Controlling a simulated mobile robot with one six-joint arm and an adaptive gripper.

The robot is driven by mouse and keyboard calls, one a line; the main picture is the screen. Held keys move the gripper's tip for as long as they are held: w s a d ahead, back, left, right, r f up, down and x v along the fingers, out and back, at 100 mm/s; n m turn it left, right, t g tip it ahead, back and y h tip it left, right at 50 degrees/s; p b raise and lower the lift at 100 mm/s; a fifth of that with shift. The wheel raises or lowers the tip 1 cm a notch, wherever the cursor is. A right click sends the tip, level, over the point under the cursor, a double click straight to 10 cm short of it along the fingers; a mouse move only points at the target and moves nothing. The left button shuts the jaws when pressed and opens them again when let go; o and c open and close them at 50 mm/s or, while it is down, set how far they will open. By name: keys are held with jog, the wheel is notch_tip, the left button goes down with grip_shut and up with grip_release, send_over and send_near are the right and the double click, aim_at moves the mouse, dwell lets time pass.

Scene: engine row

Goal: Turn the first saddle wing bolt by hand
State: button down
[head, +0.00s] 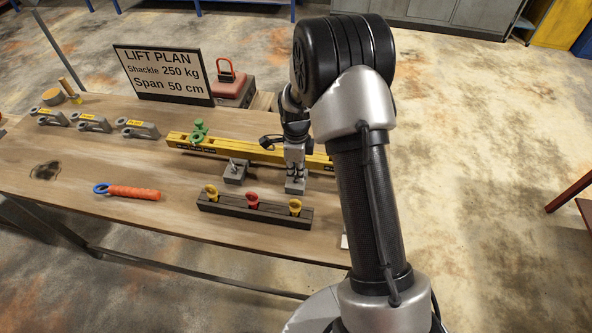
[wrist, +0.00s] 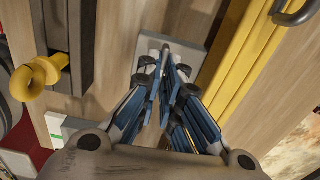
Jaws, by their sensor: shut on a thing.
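My gripper (head: 296,174) points down over a grey saddle block (head: 295,187) on the workbench, in front of the yellow beam. In the wrist view my gripper (wrist: 170,62) has its fingertips close together over the grey saddle block (wrist: 197,65). It is shut on that saddle's wing bolt, which the fingers hide almost fully. A second grey saddle block (head: 235,175) stands to the left, apart from the gripper, with its wing bolt (head: 233,163) upright and bare. I cannot tell how far the held bolt is turned.
The yellow beam (head: 225,147) lies just behind, with a green fitting (head: 199,133) on it. A dark rack (head: 255,208) with yellow and red eye bolts stands close in front. Grey shackles (head: 93,122), an orange-handled tool (head: 133,192) and a lift plan sign (head: 162,74) are farther left.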

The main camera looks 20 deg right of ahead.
jog(key=shift+w+r+m, duration=0.2)
jog(key=shift+m, duration=0.1)
jog(key=c, duration=1.8)
grip_release()
jog(key=shift+s+f, duration=0.1)
jog(key=shift+s, duration=0.05)
notch_tip(320, 180, up, 12)
jog(key=shift+r, duration=0.1)
